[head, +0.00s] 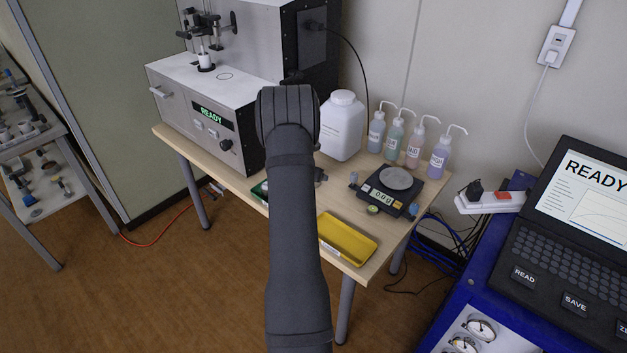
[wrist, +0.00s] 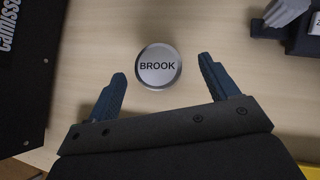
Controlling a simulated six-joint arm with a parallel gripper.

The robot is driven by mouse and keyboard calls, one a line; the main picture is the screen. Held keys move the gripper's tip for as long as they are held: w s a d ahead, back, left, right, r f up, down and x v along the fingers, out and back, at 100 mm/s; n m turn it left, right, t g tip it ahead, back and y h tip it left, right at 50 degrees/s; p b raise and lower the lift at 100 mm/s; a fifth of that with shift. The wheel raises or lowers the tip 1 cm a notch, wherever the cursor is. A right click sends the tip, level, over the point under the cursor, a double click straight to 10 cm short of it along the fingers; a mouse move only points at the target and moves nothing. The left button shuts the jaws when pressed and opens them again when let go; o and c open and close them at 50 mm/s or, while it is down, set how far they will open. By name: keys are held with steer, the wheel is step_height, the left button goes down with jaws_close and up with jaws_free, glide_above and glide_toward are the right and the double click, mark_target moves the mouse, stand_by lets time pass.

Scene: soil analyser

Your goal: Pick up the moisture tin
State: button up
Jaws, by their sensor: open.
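A round silver tin (wrist: 158,66) with a grey lid lettered "BROOK" stands on the pale wood bench in the wrist view. My gripper (wrist: 163,69) is open, with its two blue fingers spread. The fingertips lie to the left and right of the tin's lower part in the picture, with gaps on both sides. The fingers do not appear to touch it, and their height above the bench is hard to tell. In the head view, my arm covers the tin and most of my gripper.
The analyser (head: 205,110) stands at the bench's left; its dark side (wrist: 25,70) is left of my gripper. A white jug (head: 342,128), several wash bottles (head: 414,145) and a scale (head: 392,192) stand to the right. A yellow tray (head: 347,240) lies near the front.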

steer(key=shift+a+x, duration=0.2)
steer(key=shift+x, duration=1.75)
steer(key=c, duration=1.1)
